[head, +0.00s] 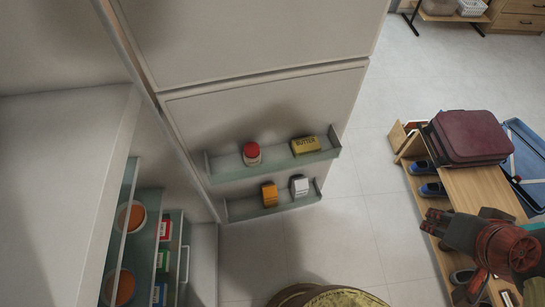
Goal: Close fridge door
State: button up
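The fridge door (240,120) stands open in the head view, its pale inner face towards me. Its left edge adjoins the fridge body (60,140), and its right edge reaches out over the tiled floor. Two clear door shelves (225,174) hold a red-capped jar (251,153), a yellow butter pack (305,146), an orange carton (269,195) and a white carton (299,186). Inside the fridge at lower left are orange-topped containers (131,216) and several small boxes (164,231). The outer side of the door is hidden.
A round yellowish object (345,299) is at bottom. Tiled floor (365,200) between door and bench is clear.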

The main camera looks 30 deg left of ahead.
aim_at(212, 123)
jog(key=i+l+u, duration=0.1)
jog(key=i, duration=0.35)
jog(key=i+l, duration=0.1)
jog(key=i, duration=0.35)
jog(key=i+l+u, duration=0.15)
jog(key=i, duration=0.25)
jog(key=i+l+u, duration=0.1)
jog(key=i, duration=0.35)
jog(key=i+l+u, duration=0.1)
jog(key=i, duration=0.35)
jog(key=i+j+u, duration=0.15)
jog(key=i+u, duration=0.55)
jog(key=u, duration=0.2)
jog(key=i+l+u, duration=0.1)
jog(key=i+u, duration=0.35)
jog(key=i+l+u, duration=0.2)
jog(key=u, duration=0.25)
jog(key=i+u, duration=0.2)
jog(key=u, duration=0.25)
jog(key=i+u, duration=0.2)
jog(key=u, duration=0.25)
jog(key=i+u, duration=0.2)
jog(key=u, duration=0.25)
jog(key=i+l+u, duration=0.15)
jog(key=u, duration=1.9)
jog(key=k+z, duration=0.25)
jog(key=k, duration=0.75)
